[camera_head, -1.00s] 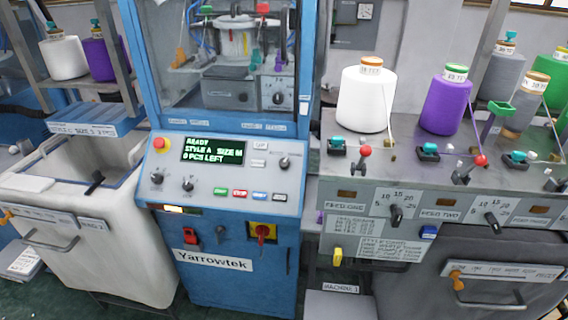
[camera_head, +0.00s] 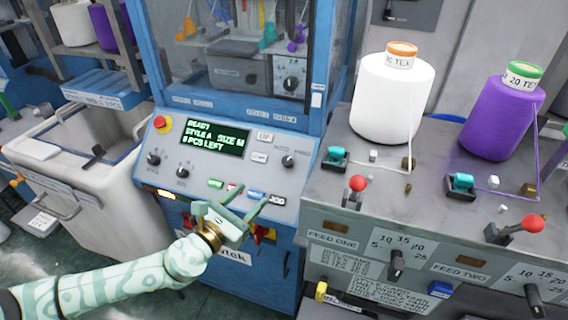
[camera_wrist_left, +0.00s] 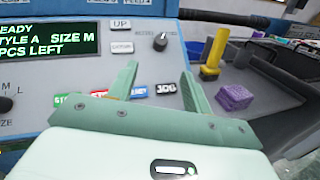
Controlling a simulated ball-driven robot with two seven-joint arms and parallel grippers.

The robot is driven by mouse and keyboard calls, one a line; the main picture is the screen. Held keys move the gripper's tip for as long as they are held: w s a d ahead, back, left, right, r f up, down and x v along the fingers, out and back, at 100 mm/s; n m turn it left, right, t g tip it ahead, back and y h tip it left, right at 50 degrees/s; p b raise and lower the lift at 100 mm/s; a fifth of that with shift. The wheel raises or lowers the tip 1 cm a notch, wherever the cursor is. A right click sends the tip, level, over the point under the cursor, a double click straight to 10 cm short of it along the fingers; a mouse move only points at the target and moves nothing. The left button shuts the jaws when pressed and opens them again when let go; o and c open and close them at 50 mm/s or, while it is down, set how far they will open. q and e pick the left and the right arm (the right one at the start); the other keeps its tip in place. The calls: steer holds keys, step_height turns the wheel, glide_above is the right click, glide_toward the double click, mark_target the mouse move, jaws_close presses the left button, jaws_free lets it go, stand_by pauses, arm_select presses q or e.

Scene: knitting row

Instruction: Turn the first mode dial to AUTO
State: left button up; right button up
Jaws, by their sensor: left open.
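The blue knitting machine's control panel (camera_head: 225,141) fills the middle of the head view. A black dial (camera_head: 288,161) sits at the panel's right side, and it also shows in the left wrist view (camera_wrist_left: 160,41). Its markings are too small to read. Two more black dials (camera_head: 154,159) (camera_head: 183,172) sit at the lower left of the panel. My left gripper (camera_head: 250,194) is open and empty in front of the panel's lower edge. In the left wrist view its fingers (camera_wrist_left: 158,72) point at the panel, below the dial and apart from it. My right gripper is out of view.
The green display (camera_head: 216,139) reads READY, STYLE A, SIZE M. A red stop button (camera_head: 160,122) and a row of coloured buttons (camera_head: 256,194) are on the panel. A grey feed unit with white (camera_head: 392,100) and purple (camera_head: 503,118) cones stands at right. A white bin (camera_head: 95,160) stands at left.

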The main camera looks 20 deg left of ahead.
mark_target(285, 163)
arm_select(q)
steer(key=b+x, duration=0.1)
steer(key=x, duration=1.2)
steer(key=shift+w+d+f, duration=0.1)
steer(key=shift+w+d, duration=0.05)
steer(key=shift+w, duration=0.05)
steer(key=shift+w+d, duration=0.15)
steer(key=shift+w, duration=0.4)
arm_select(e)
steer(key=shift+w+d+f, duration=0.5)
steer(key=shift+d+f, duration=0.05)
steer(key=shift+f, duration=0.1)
arm_select(q)
steer(key=c, duration=1)
